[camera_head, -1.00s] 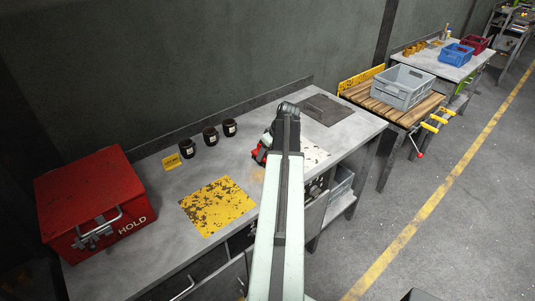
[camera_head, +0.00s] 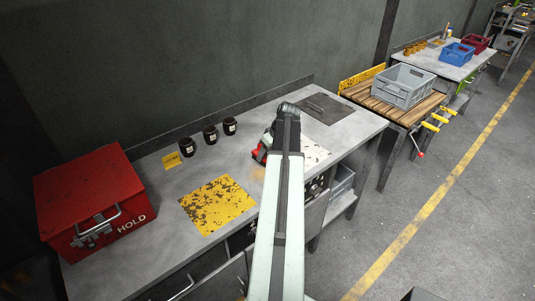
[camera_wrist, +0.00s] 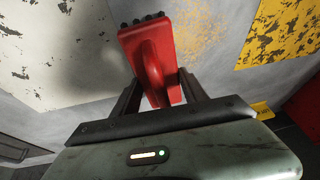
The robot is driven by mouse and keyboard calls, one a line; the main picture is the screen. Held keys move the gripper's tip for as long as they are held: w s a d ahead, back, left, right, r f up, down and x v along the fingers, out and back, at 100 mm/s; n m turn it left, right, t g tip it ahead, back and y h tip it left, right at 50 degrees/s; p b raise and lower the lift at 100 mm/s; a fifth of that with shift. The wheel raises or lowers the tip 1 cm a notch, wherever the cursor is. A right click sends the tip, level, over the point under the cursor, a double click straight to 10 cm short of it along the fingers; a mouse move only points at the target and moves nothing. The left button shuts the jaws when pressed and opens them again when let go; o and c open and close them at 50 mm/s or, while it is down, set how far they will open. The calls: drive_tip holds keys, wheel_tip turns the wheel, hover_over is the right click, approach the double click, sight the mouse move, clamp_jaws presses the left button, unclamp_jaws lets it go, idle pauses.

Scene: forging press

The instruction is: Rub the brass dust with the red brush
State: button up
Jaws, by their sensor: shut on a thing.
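The red brush (camera_wrist: 155,50) is held between the two dark fingers of my gripper (camera_wrist: 158,82) in the wrist view. Its dark bristle tufts show at one end. The brass dust (camera_wrist: 200,32) is a speckled golden patch on the grey bench, beside the brush in the picture. In the head view the red brush (camera_head: 259,155) shows just left of my arm, low over the bench. The dust (camera_head: 258,173) is a faint orange smear just below it in the picture. My arm hides most of the gripper there. I cannot tell if the bristles touch the bench.
A worn yellow plate (camera_head: 217,205) lies left of the dust. A red HOLD box (camera_head: 90,200) is at the left end. A dark plate (camera_head: 325,108) lies at the right.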

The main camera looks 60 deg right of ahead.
drive_tip(key=shift+f+b, duration=0.4)
drive_tip(key=shift+f, duration=0.1)
